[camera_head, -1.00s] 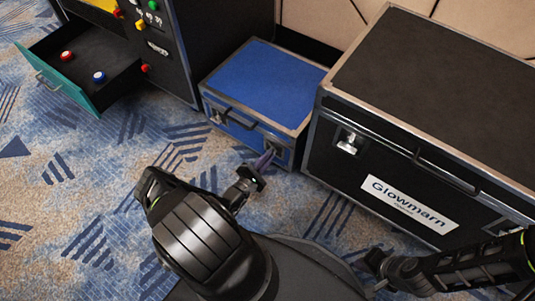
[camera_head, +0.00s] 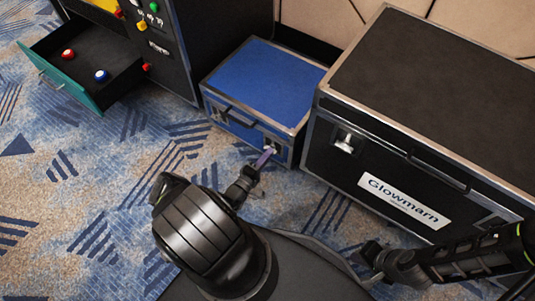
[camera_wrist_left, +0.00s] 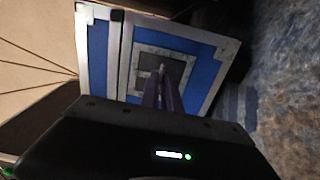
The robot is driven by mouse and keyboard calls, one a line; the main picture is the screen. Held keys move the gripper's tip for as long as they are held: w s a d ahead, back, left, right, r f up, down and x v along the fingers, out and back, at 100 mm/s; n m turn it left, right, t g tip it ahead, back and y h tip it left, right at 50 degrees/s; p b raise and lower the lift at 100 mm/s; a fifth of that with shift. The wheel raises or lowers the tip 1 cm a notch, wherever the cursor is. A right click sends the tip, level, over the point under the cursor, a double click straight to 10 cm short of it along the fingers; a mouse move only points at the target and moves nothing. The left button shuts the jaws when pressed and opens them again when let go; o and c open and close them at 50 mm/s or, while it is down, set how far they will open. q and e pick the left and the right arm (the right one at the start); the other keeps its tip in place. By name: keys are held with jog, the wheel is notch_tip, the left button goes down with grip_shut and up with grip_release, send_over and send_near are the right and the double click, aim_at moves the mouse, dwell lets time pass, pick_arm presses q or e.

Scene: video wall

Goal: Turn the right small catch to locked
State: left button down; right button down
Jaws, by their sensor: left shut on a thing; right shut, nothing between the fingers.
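The small blue case (camera_head: 262,80) stands on the carpet between the black cabinet and the large black case. Its right small catch (camera_head: 273,147) is on the front face, right of the handle. The catch's square plate also shows in the left wrist view (camera_wrist_left: 178,68). My left gripper (camera_head: 265,157) is at this catch, its purple fingers (camera_wrist_left: 162,92) shut on the catch's small tab, which they mostly hide. I cannot tell the catch's turn angle. The left small catch (camera_head: 220,114) is left of the handle. My right gripper (camera_head: 368,258) is shut and empty, low in the head view.
The large black case (camera_head: 430,110) with a catch (camera_head: 346,141) and a "Glowmarn" label stands close on the right. At the left, an open teal-fronted drawer (camera_head: 60,88) holds a red and a blue button. Patterned carpet (camera_head: 100,190) is clear in front.

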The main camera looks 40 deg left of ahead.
dwell(0.4)
pick_arm(q)
jog(key=c, duration=1.6)
grip_release()
jog(key=s+p, duration=0.1)
jog(key=s, duration=0.7)
jog(key=shift+d+p, duration=0.1)
jog(key=shift+p, duration=0.2)
jog(key=shift+w, duration=0.1)
